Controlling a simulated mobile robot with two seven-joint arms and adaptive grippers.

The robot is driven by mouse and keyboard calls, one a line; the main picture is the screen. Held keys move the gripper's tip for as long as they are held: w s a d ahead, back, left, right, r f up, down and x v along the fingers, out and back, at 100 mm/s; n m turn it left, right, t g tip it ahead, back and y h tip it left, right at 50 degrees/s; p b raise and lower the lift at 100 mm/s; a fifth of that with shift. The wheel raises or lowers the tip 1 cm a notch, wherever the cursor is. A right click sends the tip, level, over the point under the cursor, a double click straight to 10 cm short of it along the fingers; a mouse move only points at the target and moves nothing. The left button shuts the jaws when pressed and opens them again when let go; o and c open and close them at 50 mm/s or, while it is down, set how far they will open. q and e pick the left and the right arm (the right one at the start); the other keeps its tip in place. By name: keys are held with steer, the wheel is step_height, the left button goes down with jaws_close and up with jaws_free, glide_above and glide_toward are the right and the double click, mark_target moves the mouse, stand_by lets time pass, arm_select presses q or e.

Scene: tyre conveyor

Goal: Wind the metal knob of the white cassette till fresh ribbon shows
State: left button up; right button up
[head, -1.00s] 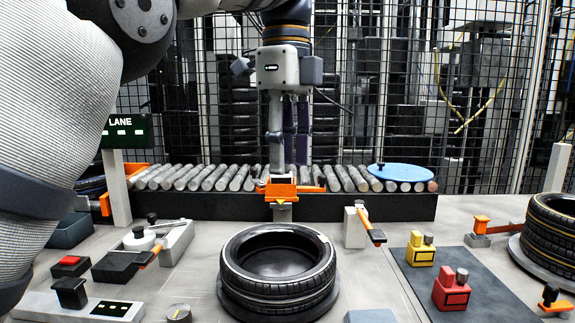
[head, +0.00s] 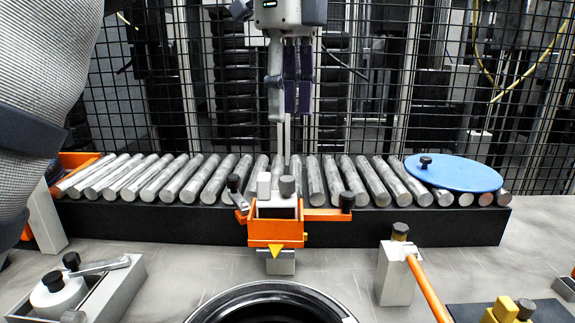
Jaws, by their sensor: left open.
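The white cassette (head: 277,208) sits upright in an orange holder (head: 276,233) at the front of the roller conveyor. On its top are a pale cap (head: 264,185) and a darker metal knob (head: 287,186). The ribbon is too small to make out. My left gripper (head: 283,148) hangs from above with its fingers pointing down. It shows just above the knob in the picture, apart from it, open and empty. How far behind or in front of the knob it is, I cannot tell. My right gripper is out of view.
The roller conveyor (head: 228,181) runs behind the holder, with a blue disc (head: 458,174) at its right. A tyre (head: 270,297) lies in front. An orange lever on a grey post (head: 394,274) stands right; a tray with a white roll (head: 58,293) stands left. A yellow cassette (head: 506,311) is lower right.

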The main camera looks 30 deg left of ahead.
mark_target(287, 178)
arm_select(q)
steer(key=f, duration=0.7)
steer(key=f+p, duration=0.1)
steer(key=f, duration=0.2)
steer(key=shift+s+d+f, duration=0.1)
steer(key=shift+s+f, duration=0.1)
steer(key=shift+s, duration=0.05)
steer(key=shift+w+f, duration=0.1)
steer(key=shift+f, duration=0.45)
jaws_close()
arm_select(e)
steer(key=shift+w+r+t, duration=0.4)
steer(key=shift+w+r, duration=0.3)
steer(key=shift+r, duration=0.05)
